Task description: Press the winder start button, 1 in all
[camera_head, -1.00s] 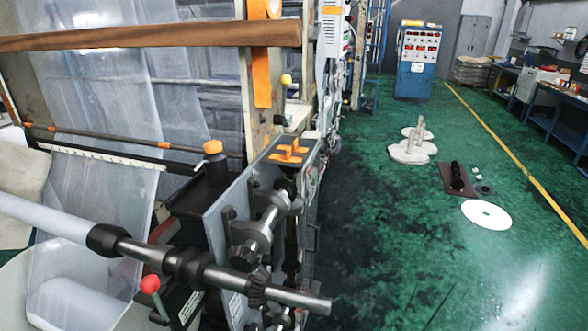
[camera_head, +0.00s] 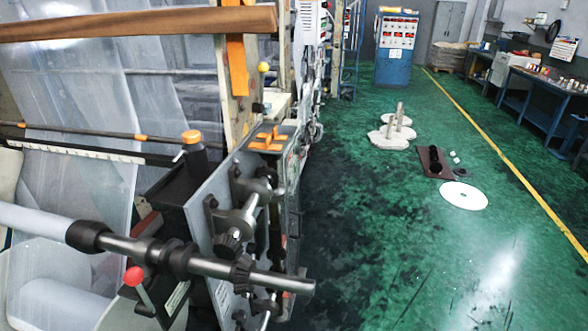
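I cannot pick out a winder start button in the head view. The film winder frame (camera_head: 228,190) fills the left side, with a steel shaft (camera_head: 215,268) carrying a white roll at its left end. A red ball knob (camera_head: 134,276) on a lever sits below the shaft. An orange handle (camera_head: 268,139) lies on top of the frame. A blue control cabinet (camera_head: 393,68) with a white panel of small red displays or buttons stands far off at the back; its details are too small to read. My gripper is not in view.
Green floor is open right of the machine. On it lie a white disc (camera_head: 463,196), a brown board (camera_head: 434,161) with black parts, and pale round bases with posts (camera_head: 391,138). A yellow line (camera_head: 500,158) runs along the right, before blue workbenches (camera_head: 542,110). The shaft end juts rightward.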

